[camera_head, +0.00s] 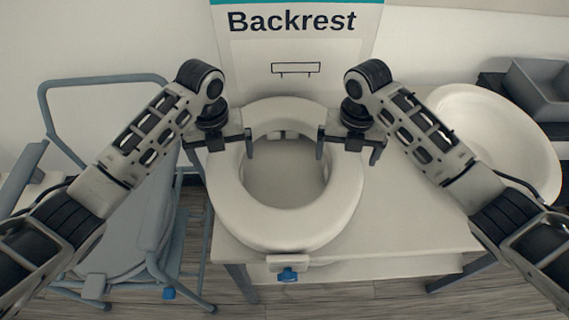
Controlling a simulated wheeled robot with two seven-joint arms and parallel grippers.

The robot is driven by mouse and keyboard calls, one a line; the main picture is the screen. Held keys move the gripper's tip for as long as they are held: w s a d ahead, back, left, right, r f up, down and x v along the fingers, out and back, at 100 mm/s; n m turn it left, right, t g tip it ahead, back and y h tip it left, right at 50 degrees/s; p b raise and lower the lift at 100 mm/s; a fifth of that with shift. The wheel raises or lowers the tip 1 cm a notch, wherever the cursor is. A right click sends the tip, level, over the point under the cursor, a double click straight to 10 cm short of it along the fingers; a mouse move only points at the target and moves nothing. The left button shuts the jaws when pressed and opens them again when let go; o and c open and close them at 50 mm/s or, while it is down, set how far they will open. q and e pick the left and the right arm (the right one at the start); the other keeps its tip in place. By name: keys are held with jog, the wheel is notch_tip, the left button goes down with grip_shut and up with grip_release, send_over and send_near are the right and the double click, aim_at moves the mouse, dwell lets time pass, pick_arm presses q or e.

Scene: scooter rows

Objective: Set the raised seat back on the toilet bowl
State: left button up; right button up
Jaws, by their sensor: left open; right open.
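The raised seat (233,205), a thick white ring with an open middle, lies flat on a white table in the centre. A bracket with a blue knob (288,274) shows at its front. My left gripper (219,154) is open over the left rear rim, one finger over the inner side and one outside. My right gripper (348,153) is open over the right rear rim in the same way. I cannot tell whether the fingers touch the ring. I cannot tell for sure which thing is the toilet bowl.
The white table (405,215) has bare room right of the seat. A grey-blue commode chair frame (100,79) stands at the left. A large white oval piece (500,140) and a grey bin (540,90) are at the right. A "Backrest" sign (297,60) stands behind the seat.

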pick_arm(q)
jog(key=shift+f, duration=2.4)
pick_arm(e)
jog(key=shift+f, duration=2.4)
pick_arm(q)
jog(key=c, duration=1.8)
pick_arm(e)
jog(key=c, duration=1.8)
pick_arm(q)
jog(key=shift+o, duration=0.2)
jog(key=shift+w+r, duration=0.1)
pick_arm(e)
jog(key=shift+w+r, duration=0.1)
jog(key=shift+r, duration=0.05)
